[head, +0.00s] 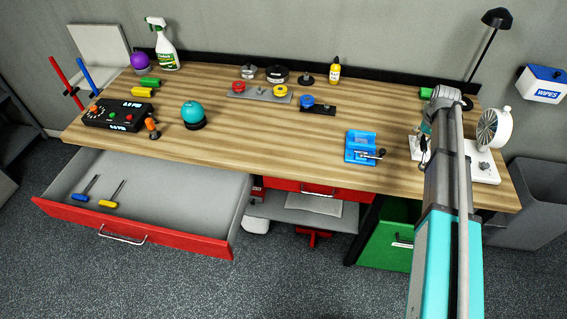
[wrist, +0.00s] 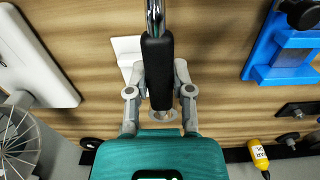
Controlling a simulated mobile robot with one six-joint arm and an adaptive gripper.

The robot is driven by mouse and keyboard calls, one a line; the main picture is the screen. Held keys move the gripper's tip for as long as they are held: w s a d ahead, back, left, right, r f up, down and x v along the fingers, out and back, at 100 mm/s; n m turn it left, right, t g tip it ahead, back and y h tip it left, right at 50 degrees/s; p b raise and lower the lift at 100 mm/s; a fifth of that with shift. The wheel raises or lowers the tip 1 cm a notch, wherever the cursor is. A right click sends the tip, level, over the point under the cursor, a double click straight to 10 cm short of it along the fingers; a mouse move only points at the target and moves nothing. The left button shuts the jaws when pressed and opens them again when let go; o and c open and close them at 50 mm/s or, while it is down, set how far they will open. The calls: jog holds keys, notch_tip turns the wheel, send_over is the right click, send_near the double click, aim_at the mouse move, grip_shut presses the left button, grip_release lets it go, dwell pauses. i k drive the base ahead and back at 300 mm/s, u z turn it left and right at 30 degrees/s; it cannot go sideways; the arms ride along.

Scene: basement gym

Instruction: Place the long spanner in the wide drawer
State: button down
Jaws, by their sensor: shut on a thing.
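The long spanner (wrist: 156,48) shows in the wrist view as a black handle with a bright metal shaft running out of the top edge; its far end is out of view. My gripper (wrist: 159,78) is shut on the black handle, one finger on each side, above the wooden bench. In the head view my arm hides most of the gripper and spanner, at the bench's right end. The wide drawer (head: 170,237) has a red front and stands pulled open below the bench at the left. A blue-handled tool (head: 84,192) and a yellow-handled tool (head: 108,200) lie in its left part.
The drawer's middle and right are clear. On the bench (head: 270,145) stand a blue vise-like fixture (head: 361,150), a white device with a round fan guard (head: 490,130), a teal ball (head: 193,113) and a control box (head: 115,115). A red drawer (head: 318,191) sits under the bench's middle.

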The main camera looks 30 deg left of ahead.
aim_at(167, 197)
jog(key=i, duration=0.2)
jog(key=u, duration=2.3)
jog(key=k, duration=0.65)
jog(key=u, duration=0.2)
jog(key=i, duration=0.55)
jog(key=u, duration=0.45)
